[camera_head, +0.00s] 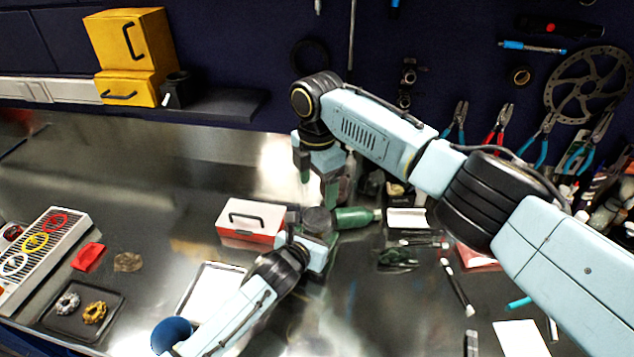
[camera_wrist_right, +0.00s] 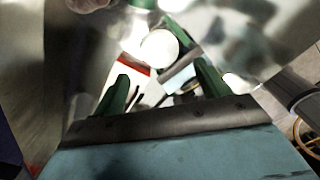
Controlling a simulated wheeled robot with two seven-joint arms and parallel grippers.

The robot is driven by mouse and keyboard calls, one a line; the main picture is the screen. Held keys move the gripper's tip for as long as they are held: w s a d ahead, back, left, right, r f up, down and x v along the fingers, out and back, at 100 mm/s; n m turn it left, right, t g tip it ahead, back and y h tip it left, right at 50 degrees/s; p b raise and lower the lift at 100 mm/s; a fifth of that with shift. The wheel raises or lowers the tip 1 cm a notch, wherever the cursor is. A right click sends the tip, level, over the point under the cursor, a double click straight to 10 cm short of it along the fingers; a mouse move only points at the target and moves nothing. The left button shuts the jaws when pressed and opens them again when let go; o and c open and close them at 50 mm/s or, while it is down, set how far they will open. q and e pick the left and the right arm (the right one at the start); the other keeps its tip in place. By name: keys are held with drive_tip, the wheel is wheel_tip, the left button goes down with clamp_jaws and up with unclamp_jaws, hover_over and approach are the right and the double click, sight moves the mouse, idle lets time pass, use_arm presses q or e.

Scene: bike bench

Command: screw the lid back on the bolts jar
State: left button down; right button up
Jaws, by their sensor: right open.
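A grey round jar-like thing (camera_head: 317,220) stands on the bench between the red and white box and a green bottle; it seems to be the bolts jar. In the right wrist view its top shows as a bright pale disc (camera_wrist_right: 160,48); I cannot tell whether this is a lid or the open mouth. My right gripper (camera_head: 318,185) is above it, pointing down, with its green fingers apart and empty. In the right wrist view the disc lies beyond the open fingers (camera_wrist_right: 163,85).
The red and white box (camera_head: 250,220) stands left of the jar. The green bottle (camera_head: 356,217) lies close on the right. A white tray (camera_head: 212,290) is in front, and a dark tray (camera_head: 75,325) sits far left. Tools clutter the right; the back left bench is clear.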

sight(317, 216)
use_arm(q)
drive_tip(key=shift+f, duration=0.1)
use_arm(e)
wheel_tip(317, 216, down, 8)
drive_tip(key=shift+r, duration=0.1)
idle(0.3)
drive_tip(key=c, duration=1)
drive_tip(key=m, duration=0.4)
drive_tip(key=shift+m, duration=0.3)
drive_tip(key=m, duration=1.3)
drive_tip(key=o, duration=1.2)
drive_tip(key=shift+c, duration=0.2)
